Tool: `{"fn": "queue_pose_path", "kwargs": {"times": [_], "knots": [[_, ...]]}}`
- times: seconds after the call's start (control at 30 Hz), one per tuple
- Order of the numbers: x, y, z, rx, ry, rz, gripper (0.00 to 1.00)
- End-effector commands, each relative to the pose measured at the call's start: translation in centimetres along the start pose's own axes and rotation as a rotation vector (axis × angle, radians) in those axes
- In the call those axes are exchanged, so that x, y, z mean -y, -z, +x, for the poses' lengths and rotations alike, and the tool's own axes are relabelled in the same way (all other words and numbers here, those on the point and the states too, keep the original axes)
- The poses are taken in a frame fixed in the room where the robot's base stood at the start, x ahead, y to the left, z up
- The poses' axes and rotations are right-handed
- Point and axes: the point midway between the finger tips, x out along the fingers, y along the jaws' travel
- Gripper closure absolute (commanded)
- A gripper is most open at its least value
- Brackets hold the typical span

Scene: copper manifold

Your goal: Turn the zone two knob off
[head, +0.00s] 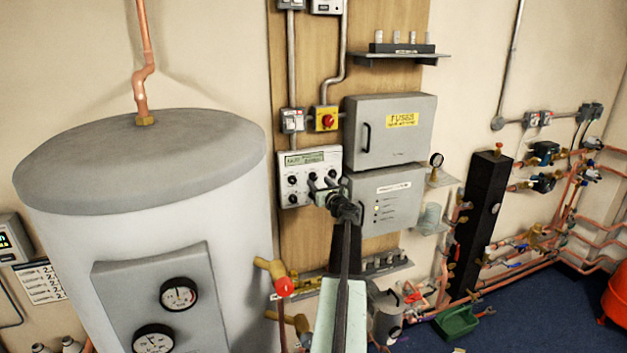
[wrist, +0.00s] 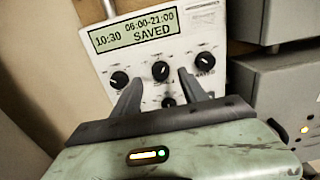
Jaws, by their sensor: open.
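The white heating controller (head: 293,163) hangs on the wooden board with a display and several black knobs. In the wrist view its display (wrist: 134,33) reads 10:30, 06:00-21:00, SAVED. A left knob (wrist: 120,80), a middle knob (wrist: 160,70) and a right knob (wrist: 205,62) form the upper row; another knob (wrist: 168,102) shows below. Their labels are too small to read, so I cannot tell which is zone two. My gripper (head: 322,181) is open in front of the panel. In the wrist view its fingers (wrist: 159,80) stand either side of the middle knob; contact is unclear.
The grey fuse box (head: 385,135) and a second grey box (head: 385,205) stand right of the controller. A yellow isolator with a red knob (head: 327,119) sits just above it. The large cylinder tank (head: 180,215) fills the left.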

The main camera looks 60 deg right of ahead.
Motion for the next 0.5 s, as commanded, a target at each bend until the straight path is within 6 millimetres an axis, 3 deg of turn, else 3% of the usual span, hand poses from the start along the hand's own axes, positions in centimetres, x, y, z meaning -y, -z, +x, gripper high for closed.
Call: {"fn": "queue_pose_path", "kwargs": {"times": [0.1,0.2,0.47,0.5], "knots": [[0.1,0.0,2.8,0.0,-0.002,0.0,0.49],[0.0,0.0,4.0,0.0,-0.002,0.0,0.49],[-0.1,0.0,4.3,0.0,-0.001,0.0,0.49],[-0.1,0.0,4.3,0.0,-0.001,0.0,0.58]]}}
